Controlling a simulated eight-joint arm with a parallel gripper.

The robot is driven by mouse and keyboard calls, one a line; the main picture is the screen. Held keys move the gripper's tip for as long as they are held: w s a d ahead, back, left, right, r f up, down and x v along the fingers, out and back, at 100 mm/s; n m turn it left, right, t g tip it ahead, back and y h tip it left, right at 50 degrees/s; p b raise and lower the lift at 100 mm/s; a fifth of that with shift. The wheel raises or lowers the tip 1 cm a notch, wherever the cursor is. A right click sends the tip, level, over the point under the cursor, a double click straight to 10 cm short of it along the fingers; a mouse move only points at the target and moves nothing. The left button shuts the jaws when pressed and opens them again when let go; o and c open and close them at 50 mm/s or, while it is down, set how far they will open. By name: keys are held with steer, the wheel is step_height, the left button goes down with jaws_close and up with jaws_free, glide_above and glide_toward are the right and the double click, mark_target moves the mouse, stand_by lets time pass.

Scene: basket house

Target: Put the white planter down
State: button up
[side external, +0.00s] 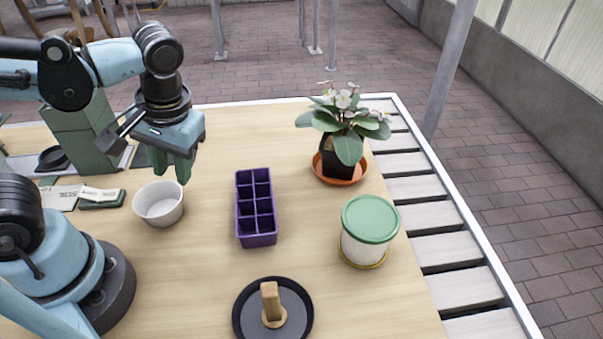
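A small round white planter (158,208) is upright on the left part of the wooden table, or very close to its surface. Its open top faces up and looks empty. My gripper (174,172) points down with green fingers just behind and above the planter's back right rim. The fingertips overlap or nearly meet the rim in this view. I cannot tell whether they touch it or how far apart the fingers are.
A purple seed tray (256,240) stands right of the planter. A black dish (244,322) with a wooden-handled tool, a green-lidded white pot (362,249) and a flowering plant (347,147) lie further right. Green boxes and packets (62,197) crowd the left. Bare table lies between planter and tray.

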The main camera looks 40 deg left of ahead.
steer(key=w+a+r+m+t+h, duration=0.1)
steer(key=w+m+t, duration=0.3)
steer(key=w+t, duration=0.4)
steer(key=shift+a+r+m+h, duration=0.3)
steer(key=shift+a+r+h, duration=0.1)
steer(key=shift+r+h, duration=0.3)
stand_by(0.7)
